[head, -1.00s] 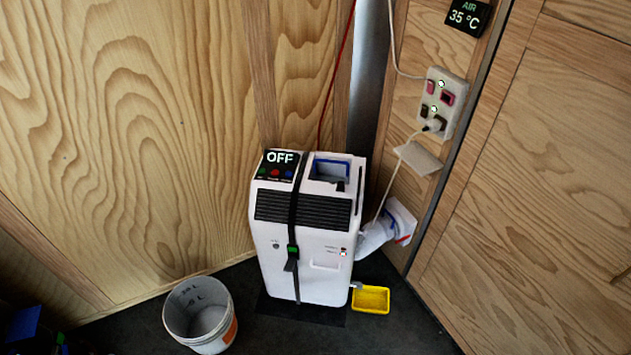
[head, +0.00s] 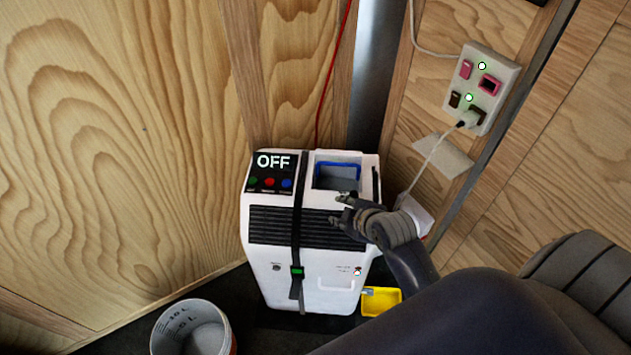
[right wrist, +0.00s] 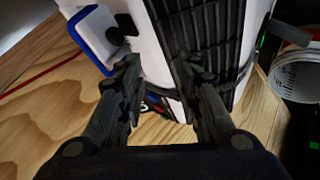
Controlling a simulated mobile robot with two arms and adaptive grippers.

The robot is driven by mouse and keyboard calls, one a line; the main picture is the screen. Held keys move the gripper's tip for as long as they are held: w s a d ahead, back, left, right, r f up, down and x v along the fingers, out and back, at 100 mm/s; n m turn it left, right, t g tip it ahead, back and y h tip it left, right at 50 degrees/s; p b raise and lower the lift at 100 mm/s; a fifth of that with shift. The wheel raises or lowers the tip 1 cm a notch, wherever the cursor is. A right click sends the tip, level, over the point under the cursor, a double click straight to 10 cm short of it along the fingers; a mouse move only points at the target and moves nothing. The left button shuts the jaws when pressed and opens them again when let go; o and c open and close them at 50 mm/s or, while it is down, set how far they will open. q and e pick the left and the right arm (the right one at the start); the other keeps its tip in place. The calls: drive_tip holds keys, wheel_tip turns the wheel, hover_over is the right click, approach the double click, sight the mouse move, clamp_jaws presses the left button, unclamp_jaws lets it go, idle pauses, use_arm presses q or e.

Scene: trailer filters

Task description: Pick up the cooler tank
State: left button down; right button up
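The white cooler (head: 318,286) stands upright against the wood wall, with a dark strap around its front. A panel reading OFF is on its top left. The tank (head: 338,166), which I take to be the blue-rimmed opening, is in the top right of the cooler; its lower part is hidden inside. My right gripper (head: 342,208) is open and empty just in front of and below the tank, over the upper front edge. In the right wrist view the blue rim (right wrist: 83,42) is at upper left, beside the left finger. My left gripper is out of view.
A white bucket (head: 192,328) stands on the dark floor at lower left. A yellow tray (head: 381,301) lies right of the cooler's base. A socket panel (head: 483,88) with a plugged cord is on the right wall. My right arm covers the lower right.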

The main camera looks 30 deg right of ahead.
sight(333, 163)
drive_tip(key=shift+n+t, duration=0.6)
drive_tip(key=shift+n, duration=0.2)
drive_tip(key=w, duration=0.1)
drive_tip(key=w+d+r, duration=0.1)
drive_tip(key=w, duration=0.1)
drive_tip(key=w+d, duration=0.1)
drive_tip(key=w, duration=0.1)
drive_tip(key=shift+d+r, duration=0.15)
drive_tip(key=shift+r, duration=0.1)
drive_tip(key=shift+n+t+h, duration=0.4)
drive_tip(key=shift+n+t, duration=0.3)
drive_tip(key=shift+n, duration=0.1)
drive_tip(key=w+d+r, duration=0.2)
drive_tip(key=shift+w+d+r, duration=0.25)
drive_tip(key=shift+w+d, duration=0.05)
drive_tip(key=shift+w, duration=0.1)
drive_tip(key=shift+x, duration=5.7)
drive_tip(key=shift+s+d+f, duration=0.1)
drive_tip(key=shift+d, duration=0.05)
clamp_jaws()
